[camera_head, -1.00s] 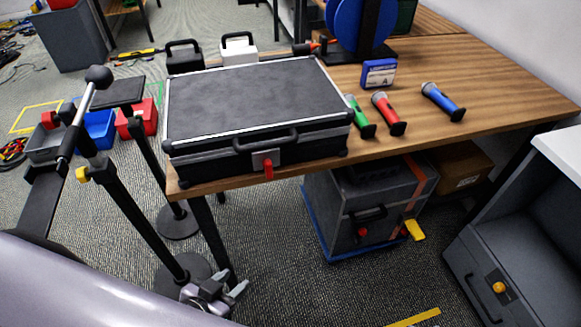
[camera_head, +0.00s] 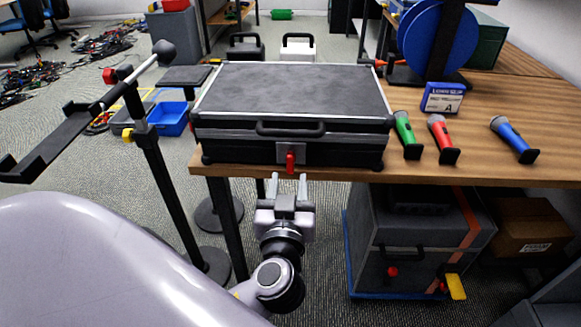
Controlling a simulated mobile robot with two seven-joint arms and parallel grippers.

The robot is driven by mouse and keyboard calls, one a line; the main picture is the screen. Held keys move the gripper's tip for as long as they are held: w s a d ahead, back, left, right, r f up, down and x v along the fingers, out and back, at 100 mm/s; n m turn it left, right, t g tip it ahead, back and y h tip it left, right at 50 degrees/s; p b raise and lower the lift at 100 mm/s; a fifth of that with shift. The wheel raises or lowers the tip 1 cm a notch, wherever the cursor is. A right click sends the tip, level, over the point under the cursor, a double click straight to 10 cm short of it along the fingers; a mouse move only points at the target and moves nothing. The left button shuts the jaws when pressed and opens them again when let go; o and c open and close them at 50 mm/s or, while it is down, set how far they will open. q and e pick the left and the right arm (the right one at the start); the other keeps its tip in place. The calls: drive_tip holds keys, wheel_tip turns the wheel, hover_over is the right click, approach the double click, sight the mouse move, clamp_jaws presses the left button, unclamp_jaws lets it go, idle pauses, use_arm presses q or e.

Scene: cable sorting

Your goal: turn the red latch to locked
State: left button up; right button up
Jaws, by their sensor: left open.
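The red latch (camera_head: 290,161) is on a metal plate at the middle of the front face of a closed black case (camera_head: 235,141). Its lever hangs straight down. The case lies on the wooden table (camera_head: 340,174) near the front edge. My left gripper (camera_head: 288,184) is open, with two light fingers pointing at the case from the front, just below the latch. The fingertips look close to the lever, one on either side of its line, but I cannot tell whether they touch it. My right gripper is not in view.
Green (camera_head: 405,133), red (camera_head: 442,138) and blue (camera_head: 514,138) microphones lie right of the case, near a blue box (camera_head: 443,98). A dark case (camera_head: 370,245) stands under the table. A black stand (camera_head: 155,180) rises on the left.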

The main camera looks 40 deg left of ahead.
sight(290, 159)
use_arm(q)
drive_tip(key=x, duration=0.3)
drive_tip(key=p+x, duration=0.1)
drive_tip(key=x, duration=0.3)
drive_tip(key=shift+a+r, duration=0.15)
drive_tip(key=shift+r, duration=0.05)
clamp_jaws()
